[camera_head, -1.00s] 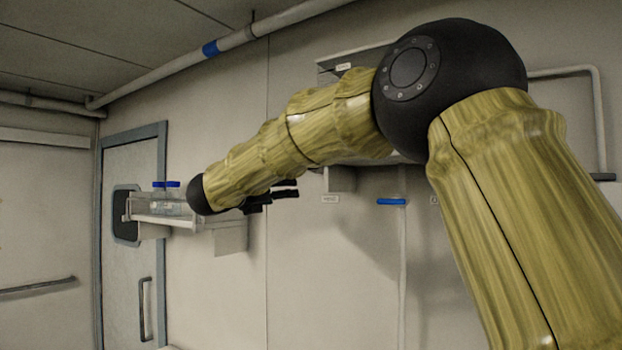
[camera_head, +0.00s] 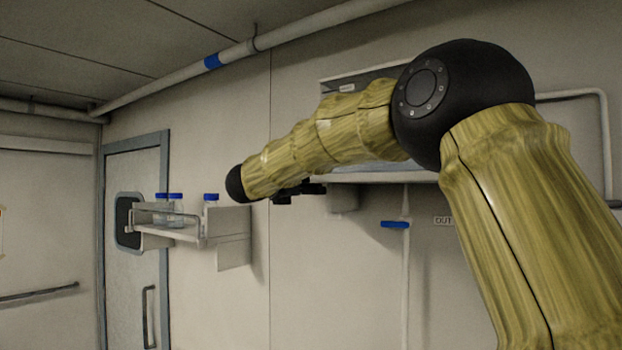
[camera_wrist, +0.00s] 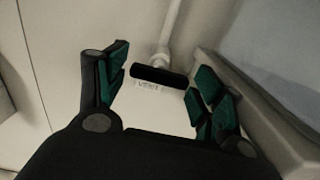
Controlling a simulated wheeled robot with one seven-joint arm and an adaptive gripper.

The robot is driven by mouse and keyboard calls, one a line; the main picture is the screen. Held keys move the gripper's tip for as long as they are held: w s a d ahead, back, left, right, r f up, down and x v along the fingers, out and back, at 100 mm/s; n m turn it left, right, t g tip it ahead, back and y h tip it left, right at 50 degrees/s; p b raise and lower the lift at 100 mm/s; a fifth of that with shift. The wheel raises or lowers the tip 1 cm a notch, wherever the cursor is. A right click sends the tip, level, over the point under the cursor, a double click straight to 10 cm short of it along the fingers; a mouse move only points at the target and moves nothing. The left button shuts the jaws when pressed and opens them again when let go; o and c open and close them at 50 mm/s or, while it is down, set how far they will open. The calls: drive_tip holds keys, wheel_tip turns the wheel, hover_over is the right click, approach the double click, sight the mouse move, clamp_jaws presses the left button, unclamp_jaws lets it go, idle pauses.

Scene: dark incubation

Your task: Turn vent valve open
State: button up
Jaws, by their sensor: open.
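My gripper (camera_wrist: 160,78) is open in the wrist view, its green-padded fingers spread wide. A dark bar-shaped valve handle (camera_wrist: 159,75) shows between the fingertips, on a pale pipe (camera_wrist: 170,32), with a label (camera_wrist: 148,86) reading roughly "VENT" just below it. The fingers look apart from the handle; the depth between them is unclear. In the head view my gripper (camera_head: 300,192) is small and dark beneath my forearm, left of a blue handle (camera_head: 395,224) on a vertical pipe. I cannot tell whether this is the handle in the wrist view.
A wall cabinet (camera_head: 340,84) stands behind my arm, and its pale edge (camera_wrist: 262,112) is close to the right finger. A label reading "OUT" (camera_head: 443,220) is right of the blue handle. A wall shelf (camera_head: 226,224) at left carries blue-capped bottles (camera_head: 176,212).

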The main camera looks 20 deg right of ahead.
drive_tip(key=shift+p+x, duration=0.35)
drive_tip(key=shift+x, duration=0.6)
drive_tip(key=shift+c, duration=0.2)
drive_tip(key=c, duration=0.7)
